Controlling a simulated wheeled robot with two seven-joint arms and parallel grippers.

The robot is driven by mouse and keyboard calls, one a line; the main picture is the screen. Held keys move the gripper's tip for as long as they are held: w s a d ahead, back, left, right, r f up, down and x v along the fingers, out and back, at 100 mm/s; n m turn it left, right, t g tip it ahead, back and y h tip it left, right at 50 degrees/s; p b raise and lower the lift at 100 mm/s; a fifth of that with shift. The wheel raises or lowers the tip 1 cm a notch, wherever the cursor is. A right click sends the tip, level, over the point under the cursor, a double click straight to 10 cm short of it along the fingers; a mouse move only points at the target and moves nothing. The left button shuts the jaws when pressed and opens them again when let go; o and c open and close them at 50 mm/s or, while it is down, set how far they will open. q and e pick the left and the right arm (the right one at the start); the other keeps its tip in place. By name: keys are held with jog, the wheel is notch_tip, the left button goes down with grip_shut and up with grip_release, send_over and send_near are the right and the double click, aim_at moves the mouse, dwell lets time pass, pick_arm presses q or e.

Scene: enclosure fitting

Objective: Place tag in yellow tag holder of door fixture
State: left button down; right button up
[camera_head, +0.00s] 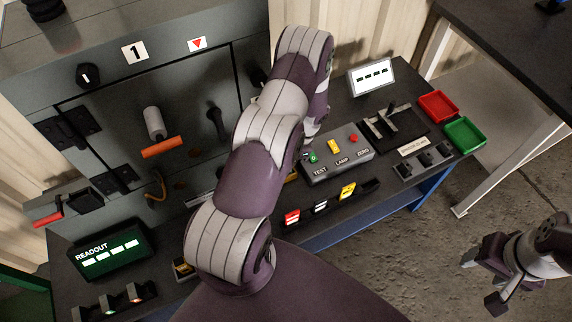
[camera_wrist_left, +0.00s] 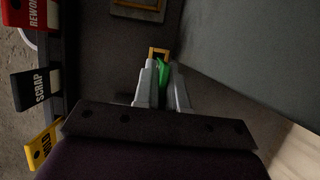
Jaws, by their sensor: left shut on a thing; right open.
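In the left wrist view, my left gripper (camera_wrist_left: 162,88) is shut on a slim green tag (camera_wrist_left: 163,67). A small yellow frame (camera_wrist_left: 159,50), which looks like the tag holder, shows just beyond the fingertips. The tag's far end overlaps it in the picture; I cannot tell whether it is inside. In the head view, my left arm hides the left gripper and tag. The grey enclosure door (camera_head: 190,120) stands behind that arm. My right gripper (camera_head: 482,281) is open and empty over the floor at the lower right.
A rack holds a red tag (camera_head: 291,217), a black tag (camera_head: 321,207) and a yellow tag (camera_head: 347,190). Behind it are a button box (camera_head: 338,158), a red tray (camera_head: 438,106) and a green tray (camera_head: 465,133). A readout (camera_head: 112,250) stands left.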

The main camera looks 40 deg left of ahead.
pick_arm(q)
jog(key=shift+s+f, duration=0.1)
jog(key=shift+f, duration=1.25)
jog(key=shift+f, duration=0.15)
jog(key=c, duration=1.5)
grip_release()
jog(key=shift+o, duration=0.2)
